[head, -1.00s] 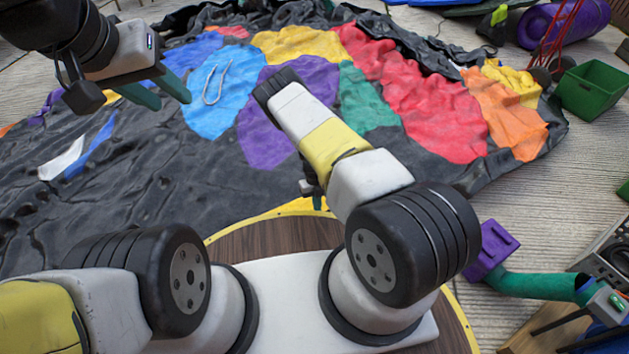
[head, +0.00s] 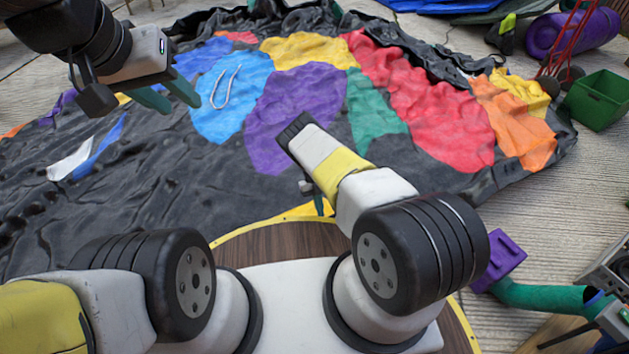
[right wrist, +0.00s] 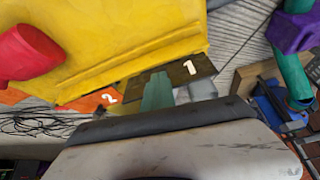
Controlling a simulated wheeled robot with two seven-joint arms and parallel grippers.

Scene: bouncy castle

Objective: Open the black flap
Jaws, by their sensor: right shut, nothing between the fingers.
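In the right wrist view a dark, near-black flap (right wrist: 180,70) marked with a white "1" shows just under the lower edge of a yellow panel. My right gripper (right wrist: 157,90) is shut and empty, its teal fingers in front of the flap's left part; I cannot tell whether they touch it. In the head view my right gripper is mostly hidden under its own arm, with only a bit of teal showing. My left gripper (head: 167,96) hangs at the upper left over the deflated castle, its green fingers apart and empty. I cannot pick out the flap in the head view.
The yellow panel (right wrist: 120,45) fills the upper left of the right wrist view, with an orange piece (right wrist: 90,103) marked "2" beside it. A crumpled, many-coloured castle sheet (head: 440,125) covers the floor. A green bin (head: 598,100) stands at the right.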

